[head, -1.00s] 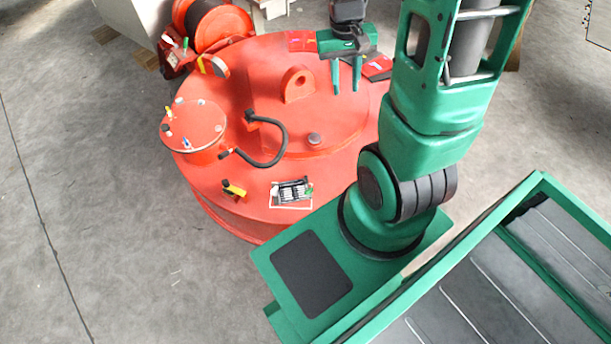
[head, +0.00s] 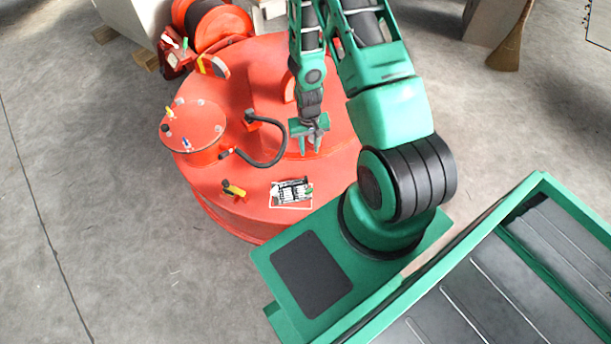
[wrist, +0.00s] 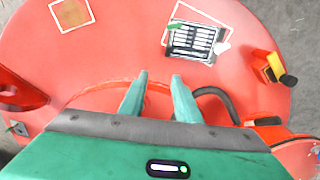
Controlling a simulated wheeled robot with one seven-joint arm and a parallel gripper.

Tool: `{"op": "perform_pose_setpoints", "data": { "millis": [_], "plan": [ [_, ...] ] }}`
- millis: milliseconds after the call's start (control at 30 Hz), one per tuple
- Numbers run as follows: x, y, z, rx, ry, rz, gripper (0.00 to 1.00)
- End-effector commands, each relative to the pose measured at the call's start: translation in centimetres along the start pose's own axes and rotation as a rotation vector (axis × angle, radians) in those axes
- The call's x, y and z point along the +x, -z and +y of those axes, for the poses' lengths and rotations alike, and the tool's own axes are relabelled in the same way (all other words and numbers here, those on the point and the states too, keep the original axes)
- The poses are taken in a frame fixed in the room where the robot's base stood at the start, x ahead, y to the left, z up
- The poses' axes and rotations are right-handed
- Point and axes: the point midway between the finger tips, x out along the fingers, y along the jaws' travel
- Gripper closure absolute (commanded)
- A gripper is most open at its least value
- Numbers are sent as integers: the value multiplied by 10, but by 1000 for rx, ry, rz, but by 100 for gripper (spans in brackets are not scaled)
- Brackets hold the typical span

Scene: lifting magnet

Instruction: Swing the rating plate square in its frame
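The rating plate (head: 290,190) is a small dark plate with pale lines, lying on the near part of the red magnet's top. A thin white frame outline (head: 293,207) shows around it, and the plate sits turned relative to that outline. In the wrist view the plate (wrist: 192,41) is above and to the right of the fingertips, with a green tab and a pale tab at its sides. My gripper (head: 310,151) points down over the magnet, behind the plate and apart from it. In the wrist view my gripper (wrist: 159,77) shows two separated green fingers with nothing between them.
The red magnet (head: 225,185) carries a round capped box (head: 193,125), a black hose (head: 270,162) and a yellow-handled part (head: 234,189). Another pale outlined square (wrist: 72,13) lies at the wrist view's upper left. The magnet top around the plate is mostly clear.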

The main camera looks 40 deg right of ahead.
Motion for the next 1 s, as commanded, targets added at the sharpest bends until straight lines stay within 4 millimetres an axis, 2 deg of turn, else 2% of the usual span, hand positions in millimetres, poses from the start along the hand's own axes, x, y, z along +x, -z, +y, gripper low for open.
{"op": "perform_pose_setpoints", "data": {
  "millis": [33,133,533,1000],
  "plan": [
    [16,-7,-4,0,8,-8,70],
    [36,-12,-10,3,21,-7,70],
    [69,-18,-16,7,32,-6,70],
    [138,-20,-18,7,31,-7,70]
  ]
}}
